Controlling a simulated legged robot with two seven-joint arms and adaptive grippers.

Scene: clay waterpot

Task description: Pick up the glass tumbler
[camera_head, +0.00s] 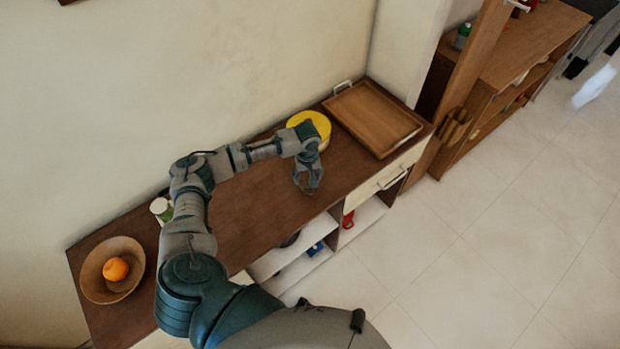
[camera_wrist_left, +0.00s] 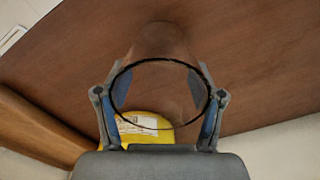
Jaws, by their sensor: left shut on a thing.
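The glass tumbler (camera_wrist_left: 160,95) is clear, with a dark rim, and shows between the fingers in the left wrist view. My left gripper (camera_wrist_left: 160,105) is shut on it, one blue-padded finger on each side. In the head view my left gripper (camera_head: 307,186) is over the right part of the brown cabinet top (camera_head: 245,215), fingers pointing down. The tumbler is hard to make out there. Whether its base touches the wood I cannot tell. My right gripper is not in view.
A yellow round container (camera_head: 316,120) stands right behind the gripper. A wooden tray (camera_head: 372,118) lies to its right. A bowl (camera_head: 92,284) with an orange (camera_head: 115,269) and a green-white can (camera_head: 161,208) are at left. Open shelves are below the front edge.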

